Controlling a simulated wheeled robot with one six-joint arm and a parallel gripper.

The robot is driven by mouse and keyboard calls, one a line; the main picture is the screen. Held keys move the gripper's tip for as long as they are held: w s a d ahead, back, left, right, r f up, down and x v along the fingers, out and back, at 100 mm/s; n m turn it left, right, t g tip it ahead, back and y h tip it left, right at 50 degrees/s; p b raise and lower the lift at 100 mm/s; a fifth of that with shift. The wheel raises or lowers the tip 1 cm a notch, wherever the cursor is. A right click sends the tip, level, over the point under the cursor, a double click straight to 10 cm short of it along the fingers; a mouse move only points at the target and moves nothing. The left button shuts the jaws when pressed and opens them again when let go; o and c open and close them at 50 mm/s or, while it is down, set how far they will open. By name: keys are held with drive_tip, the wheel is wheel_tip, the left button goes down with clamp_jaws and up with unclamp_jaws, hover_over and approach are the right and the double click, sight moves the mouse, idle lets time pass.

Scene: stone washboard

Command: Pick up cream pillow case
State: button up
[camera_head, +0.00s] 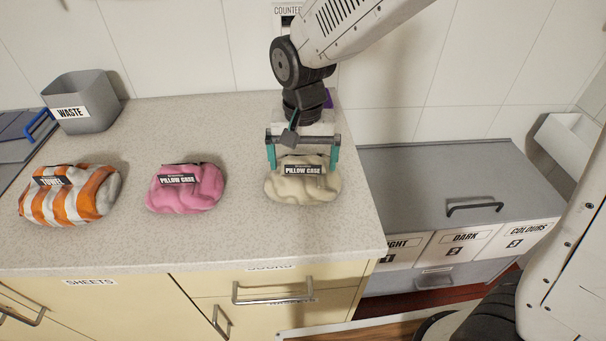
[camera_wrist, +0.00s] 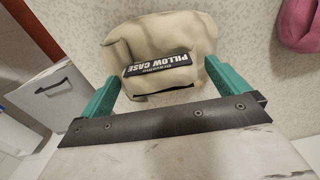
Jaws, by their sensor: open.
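The cream pillow case (camera_head: 300,190) is a folded bundle with a black "PILLOW CASE" label, lying near the right end of the speckled counter. My gripper (camera_head: 302,166) is over its back edge, with the two teal fingers apart, one toward each side of it. In the wrist view the cream pillow case (camera_wrist: 165,38) lies between and beyond the open fingertips (camera_wrist: 165,90). Whether the fingers touch the cloth I cannot tell.
A pink pillow case (camera_head: 185,190) and an orange-and-white striped towel (camera_head: 70,196) lie to the left on the counter (camera_head: 240,240). A grey waste bin (camera_head: 85,105) stands at the back left. A lower grey-topped unit (camera_head: 430,180) with labelled compartments is at the right.

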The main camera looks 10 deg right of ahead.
drive_tip(key=c, duration=1.1)
